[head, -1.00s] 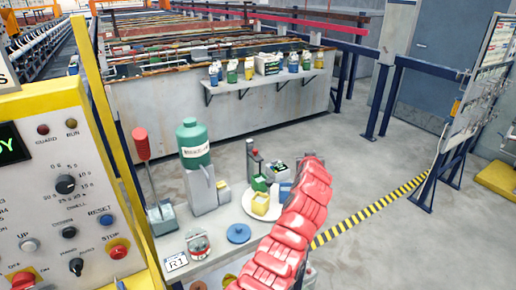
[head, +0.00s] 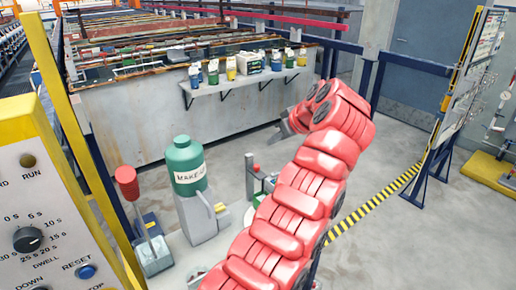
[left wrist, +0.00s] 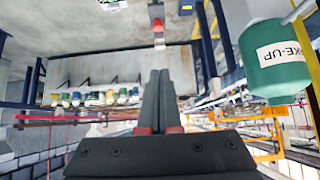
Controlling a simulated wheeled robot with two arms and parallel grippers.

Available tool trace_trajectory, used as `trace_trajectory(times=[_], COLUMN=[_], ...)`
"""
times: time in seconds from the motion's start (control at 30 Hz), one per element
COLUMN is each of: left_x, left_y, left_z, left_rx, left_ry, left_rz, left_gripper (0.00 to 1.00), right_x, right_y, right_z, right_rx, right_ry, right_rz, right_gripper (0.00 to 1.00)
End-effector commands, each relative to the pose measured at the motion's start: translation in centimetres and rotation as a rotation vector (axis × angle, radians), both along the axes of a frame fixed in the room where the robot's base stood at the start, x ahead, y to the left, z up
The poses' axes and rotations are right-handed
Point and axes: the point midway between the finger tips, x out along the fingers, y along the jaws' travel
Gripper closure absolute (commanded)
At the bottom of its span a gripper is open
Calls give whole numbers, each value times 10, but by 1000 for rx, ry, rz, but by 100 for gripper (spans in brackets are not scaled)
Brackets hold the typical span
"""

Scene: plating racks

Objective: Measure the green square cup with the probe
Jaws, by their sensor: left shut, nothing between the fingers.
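My left gripper (head: 283,131) is at the end of the red arm that crosses the middle of the head view, raised above the bench. In the left wrist view its dark fingers (left wrist: 160,75) are shut together with nothing between them. My right gripper is not in view.
A green MAKE-UP bottle (head: 187,165) stands on a grey stand (head: 202,217); the bottle also shows in the wrist view (left wrist: 270,65). A red-topped post (head: 250,180) stands near my arm. A wall shelf (head: 240,82) holds several small containers. A control panel is at left.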

Motion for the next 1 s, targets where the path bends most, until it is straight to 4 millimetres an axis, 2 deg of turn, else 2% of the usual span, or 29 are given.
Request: trace_trajectory(times=[0.57, 0.7, 1.0], left_x=[55, 54, 55], left_y=[42, 40, 40], left_z=[-67, -86, -107], left_rx=[2, 3, 0], left_ry=[5, 3, 0], left_rz=[1, -1, -1], left_gripper=[100, 100, 100], right_x=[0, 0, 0], right_y=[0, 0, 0], right_z=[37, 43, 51], right_rx=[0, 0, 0], right_ry=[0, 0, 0], right_rz=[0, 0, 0], right_gripper=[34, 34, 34])
